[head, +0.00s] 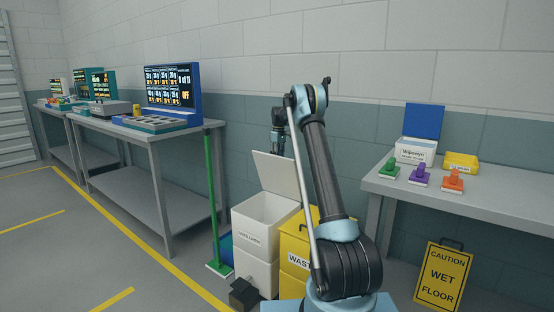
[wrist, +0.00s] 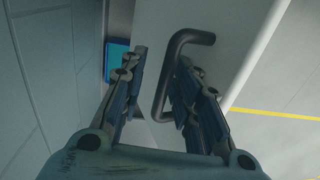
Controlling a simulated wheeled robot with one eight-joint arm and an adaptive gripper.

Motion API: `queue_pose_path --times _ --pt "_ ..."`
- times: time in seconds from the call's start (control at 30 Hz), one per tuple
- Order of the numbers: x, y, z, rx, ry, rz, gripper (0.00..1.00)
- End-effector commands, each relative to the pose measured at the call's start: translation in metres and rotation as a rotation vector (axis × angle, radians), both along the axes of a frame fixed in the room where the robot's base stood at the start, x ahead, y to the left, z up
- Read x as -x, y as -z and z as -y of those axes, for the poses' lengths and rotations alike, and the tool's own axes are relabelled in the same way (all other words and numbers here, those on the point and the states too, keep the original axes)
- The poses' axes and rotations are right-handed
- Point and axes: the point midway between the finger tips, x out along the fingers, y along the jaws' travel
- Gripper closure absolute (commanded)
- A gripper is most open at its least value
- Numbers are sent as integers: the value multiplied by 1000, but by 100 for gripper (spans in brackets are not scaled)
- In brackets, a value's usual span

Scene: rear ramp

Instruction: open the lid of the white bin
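The white bin (head: 262,226) stands on the floor in the head view, with a label on its front. Its lid (head: 276,174) is raised, tilted up at the back, and the bin's top is uncovered. My gripper (head: 278,142) is behind the lid's upper edge, partly hidden by my arm. In the wrist view the lid's pale face (wrist: 236,30) carries a dark bar handle (wrist: 163,80). My gripper's fingers (wrist: 161,58) are apart, with the handle bar between them and the right finger within the handle's loop. Contact with the handle is unclear.
A yellow waste bin (head: 294,246) stands right beside the white bin, partly behind my arm. A green-handled broom (head: 213,205) stands to the left. A wet-floor sign (head: 443,277) and a bench (head: 480,205) are at the right. A workbench (head: 150,150) is at the left.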

Motion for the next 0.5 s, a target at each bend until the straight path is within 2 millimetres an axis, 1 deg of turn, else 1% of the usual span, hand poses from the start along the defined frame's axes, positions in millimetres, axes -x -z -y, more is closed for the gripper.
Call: queue_pose_path --times 0.07,0.23,0.33,0.47,0.5 --pt "5 -7 -3 -1 -4 3 70" --pt "9 -14 0 -1 0 6 70" --pt "9 -21 1 -1 1 8 70" --pt "8 -39 1 -1 0 8 70" --pt "8 -47 1 -1 -1 8 70"
